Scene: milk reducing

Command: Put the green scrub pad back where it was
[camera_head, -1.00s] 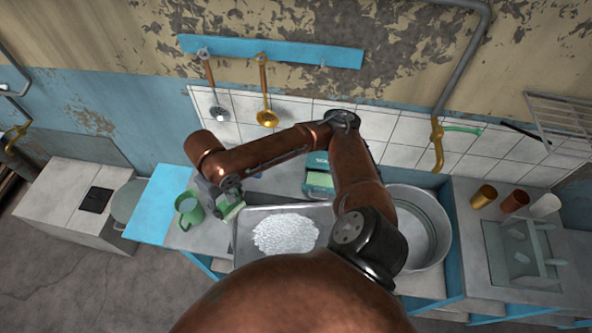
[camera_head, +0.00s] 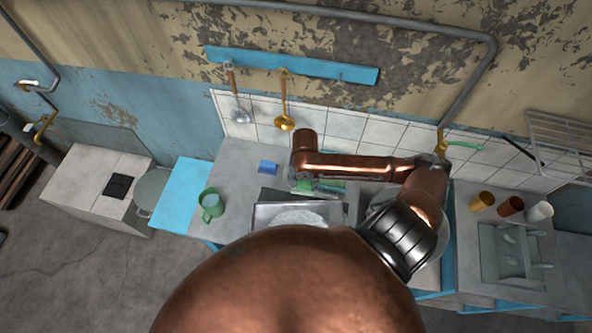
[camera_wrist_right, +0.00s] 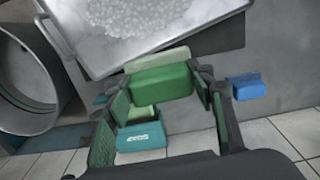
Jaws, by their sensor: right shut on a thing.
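My right gripper (camera_wrist_right: 162,88) is shut on the green scrub pad (camera_wrist_right: 162,78), a darker green block with a pale green layer, held between its fingertips in the wrist view. In the head view the right gripper (camera_head: 308,187) hangs behind the metal tray, and the pad (camera_head: 301,186) shows as a small green patch there. A teal open box (camera_wrist_right: 140,138) with a white label and pale green inside shows between the fingers in the wrist view, lower in the picture than the pad. In the head view the box is mostly hidden by my arm. My left gripper is not in view.
A metal tray (camera_head: 258,214) of white granules lies in front of the gripper. A blue sponge (camera_head: 268,167) lies on the counter to the left, and a green mug (camera_head: 210,203) stands further left. A large round metal basin (camera_head: 436,243) is to the right, partly behind my arm.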

